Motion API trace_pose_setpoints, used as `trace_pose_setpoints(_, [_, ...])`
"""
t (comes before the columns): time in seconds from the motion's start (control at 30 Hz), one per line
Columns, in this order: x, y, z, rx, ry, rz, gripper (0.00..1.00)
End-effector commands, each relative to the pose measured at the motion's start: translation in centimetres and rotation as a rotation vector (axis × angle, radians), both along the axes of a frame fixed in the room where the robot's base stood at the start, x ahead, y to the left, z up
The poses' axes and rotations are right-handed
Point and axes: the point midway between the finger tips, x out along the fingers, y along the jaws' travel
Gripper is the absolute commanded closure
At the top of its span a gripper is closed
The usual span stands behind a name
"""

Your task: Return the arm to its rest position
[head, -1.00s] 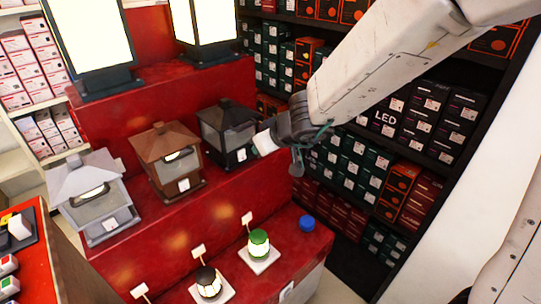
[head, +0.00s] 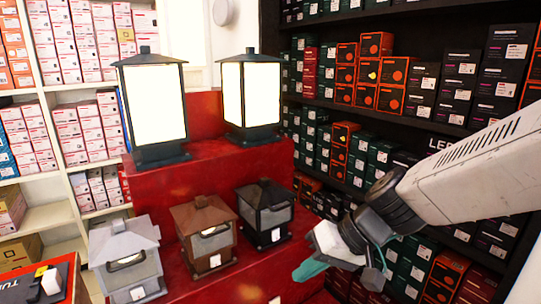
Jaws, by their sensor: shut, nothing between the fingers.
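My arm comes in from the right edge in the head view. My gripper (head: 318,262) is at its end, right of the red stepped stand (head: 222,286) and in front of the dark shelves. Its teal-tipped end points left and down, apart from the black lantern (head: 265,212) on the stand. Its fingers are shut, with nothing held. The far side of the gripper is hidden.
A brown lantern (head: 204,235) and a grey lantern (head: 127,262) stand on the same step. Two lit lanterns (head: 153,108) (head: 250,95) stand on the upper step. Shelves of boxes (head: 375,75) rise behind my arm; a white shelf (head: 55,217) stands at left.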

Motion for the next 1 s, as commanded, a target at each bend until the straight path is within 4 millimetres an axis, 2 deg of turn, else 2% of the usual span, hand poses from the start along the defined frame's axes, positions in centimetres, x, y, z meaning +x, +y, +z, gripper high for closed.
trace_pose_setpoints(0.03, [-1.7,-1.3,0.6,-0.041,0.042,0.0,1.0])
trace_pose_setpoints(0.17, [-5.9,-5.8,1.4,-0.205,0.159,-0.035,1.0])
trace_pose_setpoints(0.3, [-9.8,-11.7,2.4,-0.424,0.222,-0.134,1.0])
trace_pose_setpoints(0.4, [-11.8,-15.6,3.4,-0.563,0.213,-0.211,1.0])
trace_pose_setpoints(0.5, [-13.1,-18.3,4.4,-0.652,0.168,-0.25,1.0])
trace_pose_setpoints(0.63, [-13.7,-19.6,5.5,-0.672,0.109,-0.288,1.0])
trace_pose_setpoints(1.0, [-13.9,-19.9,6.0,-0.664,0.085,-0.318,1.0])
